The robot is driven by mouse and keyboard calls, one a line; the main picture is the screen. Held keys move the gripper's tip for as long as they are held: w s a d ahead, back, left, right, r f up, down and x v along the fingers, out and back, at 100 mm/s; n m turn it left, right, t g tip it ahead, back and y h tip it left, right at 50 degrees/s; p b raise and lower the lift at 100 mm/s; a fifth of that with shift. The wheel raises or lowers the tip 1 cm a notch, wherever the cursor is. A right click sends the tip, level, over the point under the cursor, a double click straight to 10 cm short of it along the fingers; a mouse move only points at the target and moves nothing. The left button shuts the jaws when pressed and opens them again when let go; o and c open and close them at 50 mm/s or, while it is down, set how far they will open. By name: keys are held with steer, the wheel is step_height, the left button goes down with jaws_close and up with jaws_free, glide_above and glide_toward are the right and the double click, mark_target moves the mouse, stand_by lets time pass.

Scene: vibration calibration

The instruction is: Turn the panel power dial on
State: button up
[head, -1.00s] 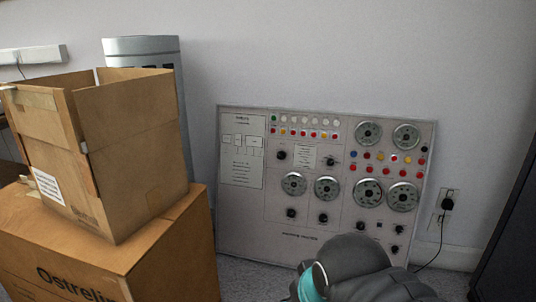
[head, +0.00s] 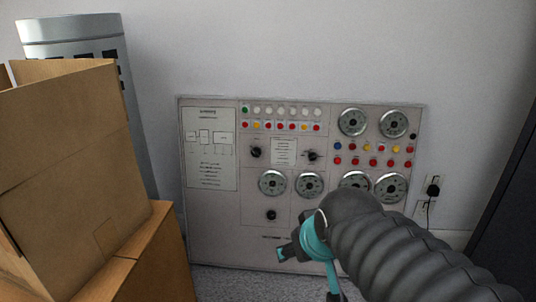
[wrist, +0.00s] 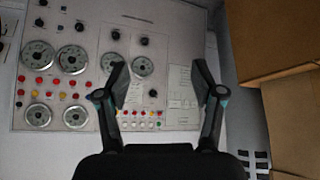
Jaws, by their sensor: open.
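The grey control panel (head: 225,235) leans against the wall and carries gauges, coloured buttons and several black knobs. Black knobs show at upper left (head: 256,152), upper middle (head: 312,156) and lower left (head: 271,215). I cannot tell which one is the power dial or how it is set. The panel appears upside down in the wrist view (wrist: 185,50), with one black knob (wrist: 152,93) between my fingers in the picture. My gripper (wrist: 163,78) is open and empty, apart from the panel. In the head view, my arm hides the panel's lower right.
Stacked cardboard boxes (head: 70,170) stand close on the left, with a grey cylinder (head: 75,27) behind them. A wall socket with a black plug (head: 432,190) is right of the panel. A dark cabinet (head: 510,215) stands at the far right.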

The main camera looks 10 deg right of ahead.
steer(key=w+a+n+t, duration=0.1)
steer(key=w+n+t, duration=0.1)
steer(key=w, duration=1.1)
steer(key=n+t+b, duration=0.2)
steer(key=n+t, duration=0.1)
steer(key=t, duration=0.4)
glide_toward(255, 153)
steer(key=s+a+r, duration=0.2)
steer(key=s+r, duration=0.1)
steer(key=s, duration=0.7)
steer(key=w+f+n+t+h, duration=0.2)
steer(key=w+f, duration=0.3)
steer(key=w, duration=0.5)
steer(key=w+d, duration=0.1)
steer(key=w, duration=0.4)
steer(key=w+d+p, duration=0.1)
steer(key=w, duration=0.3)
steer(key=shift+w, duration=0.35)
steer(key=shift+m, duration=0.3)
steer(key=c, duration=1.1)
